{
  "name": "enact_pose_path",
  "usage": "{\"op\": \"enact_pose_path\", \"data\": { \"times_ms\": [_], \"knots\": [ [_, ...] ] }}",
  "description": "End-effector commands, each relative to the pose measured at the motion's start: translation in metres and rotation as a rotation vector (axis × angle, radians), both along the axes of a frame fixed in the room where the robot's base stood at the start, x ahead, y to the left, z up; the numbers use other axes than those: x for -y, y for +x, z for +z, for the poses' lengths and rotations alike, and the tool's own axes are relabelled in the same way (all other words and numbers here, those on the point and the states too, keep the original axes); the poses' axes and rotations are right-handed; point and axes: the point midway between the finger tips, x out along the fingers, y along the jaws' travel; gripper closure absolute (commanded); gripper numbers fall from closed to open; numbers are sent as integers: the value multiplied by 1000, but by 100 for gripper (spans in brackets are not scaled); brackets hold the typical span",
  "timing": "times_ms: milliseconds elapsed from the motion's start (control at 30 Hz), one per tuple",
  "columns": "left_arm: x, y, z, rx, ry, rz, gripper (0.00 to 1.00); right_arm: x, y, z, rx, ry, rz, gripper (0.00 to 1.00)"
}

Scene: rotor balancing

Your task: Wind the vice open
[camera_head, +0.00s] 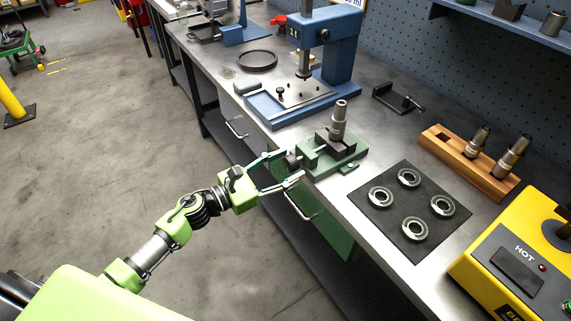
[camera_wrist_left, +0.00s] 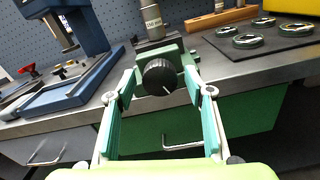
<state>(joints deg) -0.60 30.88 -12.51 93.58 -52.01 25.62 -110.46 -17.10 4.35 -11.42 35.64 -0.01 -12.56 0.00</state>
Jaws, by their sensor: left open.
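The green vice (camera_head: 343,155) stands at the front edge of the bench, with a grey metal cylinder (camera_head: 339,120) upright in its dark jaws. Its round black knob (camera_head: 293,160) faces out over the bench edge toward my left gripper (camera_head: 281,171). In the left wrist view the knob (camera_wrist_left: 160,77) with a white mark sits between the tips of the open left gripper (camera_wrist_left: 158,92), with a gap at each side. The vice body is partly hidden behind the knob there. My right gripper is not in view.
A blue press (camera_head: 325,60) stands behind the vice. A dark mat (camera_head: 393,222) with several metal rings lies to the right, near a wooden block (camera_head: 455,165) holding metal cylinders and a yellow heater (camera_head: 515,262). Drawer handles (camera_head: 300,207) stick out below the bench edge.

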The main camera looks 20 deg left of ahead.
Motion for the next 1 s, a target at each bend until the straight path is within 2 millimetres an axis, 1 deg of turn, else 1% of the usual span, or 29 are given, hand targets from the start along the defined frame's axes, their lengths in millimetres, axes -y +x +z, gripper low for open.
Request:
{"op": "enact_pose_path", "data": {
  "times_ms": [167, 200, 267, 300, 333, 667, 867, 1000],
  "knots": [
    [0, 0, 0, 0, 0, 0, 52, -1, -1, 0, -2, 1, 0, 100],
    [0, 0, 0, 0, 0, 0, 62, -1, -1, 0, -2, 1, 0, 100],
    [0, 0, 0, -1, -1, 0, 78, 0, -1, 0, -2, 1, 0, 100],
    [0, 0, 0, -1, -1, 0, 88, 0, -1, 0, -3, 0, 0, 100],
    [0, 0, 0, -1, -1, 0, 90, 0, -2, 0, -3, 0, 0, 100],
    [0, 0, 0, -16, -23, 0, 90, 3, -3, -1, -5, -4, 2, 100],
    [0, 0, 0, -73, -95, 0, 90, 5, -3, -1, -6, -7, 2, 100],
    [1, -1, 0, -138, -179, -1, 90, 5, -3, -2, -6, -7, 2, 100]
  ]
}}
